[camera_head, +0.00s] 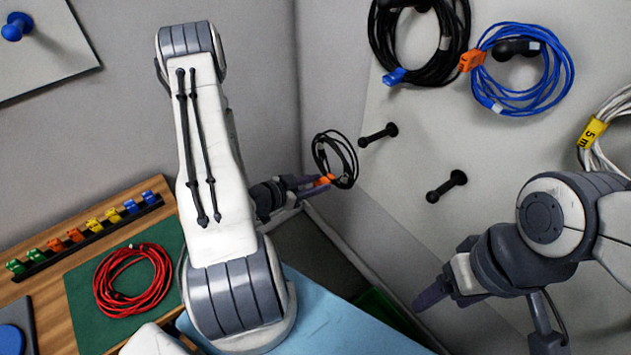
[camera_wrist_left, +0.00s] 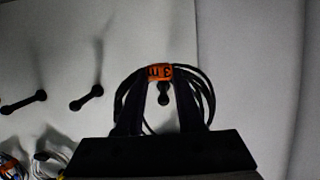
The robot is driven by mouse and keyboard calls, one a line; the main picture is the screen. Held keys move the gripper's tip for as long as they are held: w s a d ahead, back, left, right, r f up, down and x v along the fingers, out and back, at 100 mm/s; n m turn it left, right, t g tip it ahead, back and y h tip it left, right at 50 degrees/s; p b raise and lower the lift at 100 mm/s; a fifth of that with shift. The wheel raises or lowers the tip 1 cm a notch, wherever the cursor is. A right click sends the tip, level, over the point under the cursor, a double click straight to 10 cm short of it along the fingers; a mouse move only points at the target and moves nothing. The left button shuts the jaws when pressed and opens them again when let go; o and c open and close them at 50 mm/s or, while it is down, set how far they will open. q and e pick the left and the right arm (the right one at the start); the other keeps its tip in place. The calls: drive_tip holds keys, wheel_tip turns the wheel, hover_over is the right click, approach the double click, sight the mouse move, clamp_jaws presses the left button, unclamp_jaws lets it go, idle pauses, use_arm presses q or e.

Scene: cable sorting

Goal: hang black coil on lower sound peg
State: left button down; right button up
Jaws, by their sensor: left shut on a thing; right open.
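My left gripper (camera_head: 318,183) is shut on a black coil (camera_head: 347,158) at its orange tag (camera_head: 326,180). The coil hangs in the air in front of the corner, left of the pegboard and apart from the pegs in the head view. Two bare black pegs stick out there: an upper one (camera_head: 378,135) and a lower one (camera_head: 447,187). In the left wrist view the coil (camera_wrist_left: 205,95) shows between the fingers, with a dark peg (camera_wrist_left: 164,93) behind it. Which pegs belong to sound cannot be read. My right gripper (camera_head: 440,289) is open and empty, low at the right.
The board (camera_head: 400,220) also holds another black coil (camera_head: 453,40), a blue coil (camera_head: 560,75) and a white coil (camera_head: 592,155). A red coil (camera_head: 106,300) lies on a green mat (camera_head: 82,325). A rack of coloured tags (camera_head: 75,235) stands on the table. A dark bin lies below the board.

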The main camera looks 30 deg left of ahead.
use_arm(q)
drive_tip(key=w+r+b+x, duration=0.1)
drive_tip(key=r+b+x, duration=0.1)
drive_tip(key=x, duration=1.6)
drive_tip(key=shift+w+d+r+b, duration=0.15)
drive_tip(key=shift+w+d+b, duration=0.2)
drive_tip(key=shift+b, duration=0.3)
idle(0.6)
drive_tip(key=shift+s, duration=0.15)
idle(0.3)
drive_tip(key=shift+c, duration=2.2)
unclamp_jaws()
